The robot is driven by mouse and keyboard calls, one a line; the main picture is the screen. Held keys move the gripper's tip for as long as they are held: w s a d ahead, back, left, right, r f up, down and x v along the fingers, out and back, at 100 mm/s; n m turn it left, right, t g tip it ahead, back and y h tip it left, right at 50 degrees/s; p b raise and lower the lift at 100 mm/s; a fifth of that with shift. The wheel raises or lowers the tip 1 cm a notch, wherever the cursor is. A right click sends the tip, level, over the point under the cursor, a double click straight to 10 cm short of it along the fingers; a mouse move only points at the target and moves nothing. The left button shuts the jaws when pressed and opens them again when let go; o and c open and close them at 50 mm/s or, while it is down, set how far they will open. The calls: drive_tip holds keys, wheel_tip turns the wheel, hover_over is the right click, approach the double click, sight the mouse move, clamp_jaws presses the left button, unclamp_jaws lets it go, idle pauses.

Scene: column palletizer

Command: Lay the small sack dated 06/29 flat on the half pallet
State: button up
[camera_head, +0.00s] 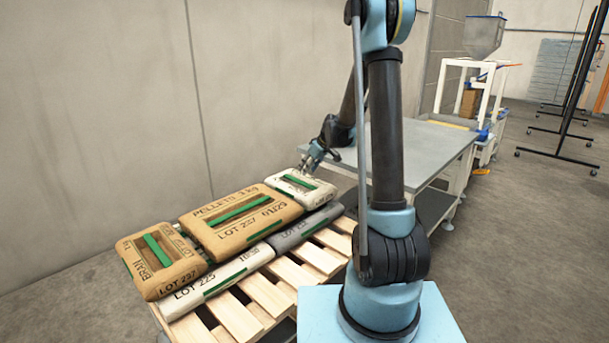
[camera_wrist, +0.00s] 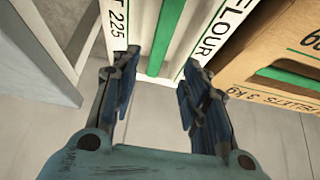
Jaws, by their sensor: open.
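A small white sack (camera_head: 300,187) with a green strip lies flat on other sacks at the far end of the pallet stack. In the wrist view the white sack (camera_wrist: 183,35) reads FLOUR and LOT 225. No date 06/29 is legible on any sack. My gripper (camera_head: 308,167) is just over the white sack's far side. In the wrist view my gripper (camera_wrist: 157,78) is open, with the green strip between its fingers. I cannot tell whether the fingers touch the sack. The wooden half pallet (camera_head: 262,294) carries the stack, with bare slats along its near side.
A brown pellets sack (camera_head: 237,231) lies beside the white sack, and a brown bran sack (camera_head: 150,272) is farther left. Below lie a white LOT 225 sack (camera_head: 190,299) and a grey sack (camera_head: 305,231). A grey table (camera_head: 425,150) stands behind; a wall is at left.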

drive_tip(key=s+d+r+m+g+h, duration=0.15)
drive_tip(key=s+d+r, duration=0.35)
drive_tip(key=s, duration=0.8)
drive_tip(key=s+d+r+m+h, duration=0.1)
drive_tip(key=s+d+r+m, duration=0.3)
drive_tip(key=s, duration=0.8)
drive_tip(key=s+d+f+m+h, duration=0.1)
drive_tip(key=s+d+f, duration=0.1)
drive_tip(key=s, duration=0.9)
drive_tip(key=s+d+f+m+h, duration=0.1)
drive_tip(key=s+d+f+m, duration=0.1)
drive_tip(key=s, duration=0.8)
drive_tip(key=shift+s+d+f+g, duration=0.45)
drive_tip(key=shift+d+f, duration=0.3)
drive_tip(key=shift+d, duration=0.4)
